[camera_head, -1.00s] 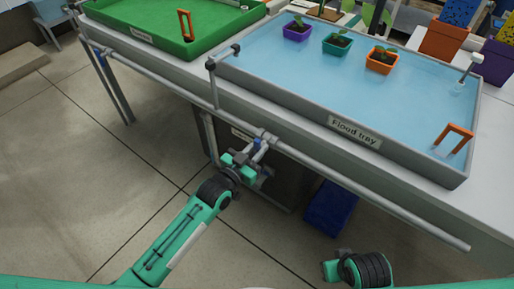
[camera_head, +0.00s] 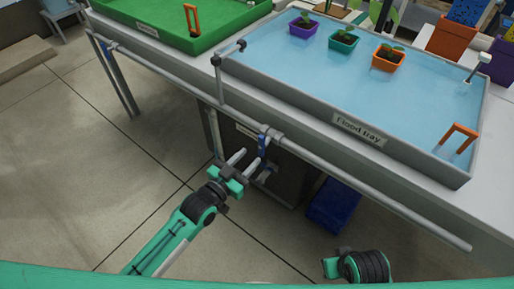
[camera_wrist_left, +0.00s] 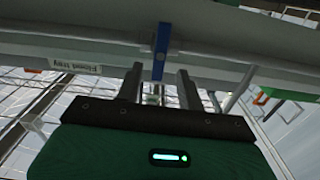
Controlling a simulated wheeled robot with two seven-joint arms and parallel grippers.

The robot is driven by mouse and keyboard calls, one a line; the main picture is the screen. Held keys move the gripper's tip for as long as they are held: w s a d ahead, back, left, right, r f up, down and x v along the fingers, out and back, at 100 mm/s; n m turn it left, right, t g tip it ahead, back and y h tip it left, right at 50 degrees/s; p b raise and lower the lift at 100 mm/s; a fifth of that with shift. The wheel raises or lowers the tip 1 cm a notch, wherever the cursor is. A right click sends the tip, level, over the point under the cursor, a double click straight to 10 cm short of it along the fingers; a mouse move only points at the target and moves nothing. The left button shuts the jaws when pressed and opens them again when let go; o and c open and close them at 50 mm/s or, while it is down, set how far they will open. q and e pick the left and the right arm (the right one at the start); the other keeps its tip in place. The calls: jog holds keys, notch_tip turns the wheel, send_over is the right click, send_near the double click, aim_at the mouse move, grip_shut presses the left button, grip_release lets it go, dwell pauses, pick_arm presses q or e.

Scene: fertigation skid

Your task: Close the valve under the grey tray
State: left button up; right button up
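The grey flood tray (camera_head: 300,100) holds shallow water and stands on the bench. Below its front wall runs a grey pipe (camera_head: 370,197). The valve's blue handle (camera_head: 262,145) hangs down from a fitting on this pipe. In the left wrist view the blue handle (camera_wrist_left: 161,50) stands crosswise to the pipe (camera_wrist_left: 220,67). My left gripper (camera_head: 246,160) is open just below and in front of the handle. In the wrist view its fingers (camera_wrist_left: 160,76) stand either side of the handle's line, with nothing between them. My right gripper (camera_head: 331,268) is low; its fingers are not clear.
A green tray (camera_head: 165,30) stands at the left. Small potted plants (camera_head: 343,41) and an orange handle (camera_head: 459,137) are in the flood tray. A dark cabinet (camera_head: 290,175) and a blue box (camera_head: 334,205) are under the bench. The floor at the left is open.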

pick_arm(q)
jog(key=v, duration=0.6)
jog(key=shift+s+a, duration=0.2)
jog(key=shift+s, duration=0.05)
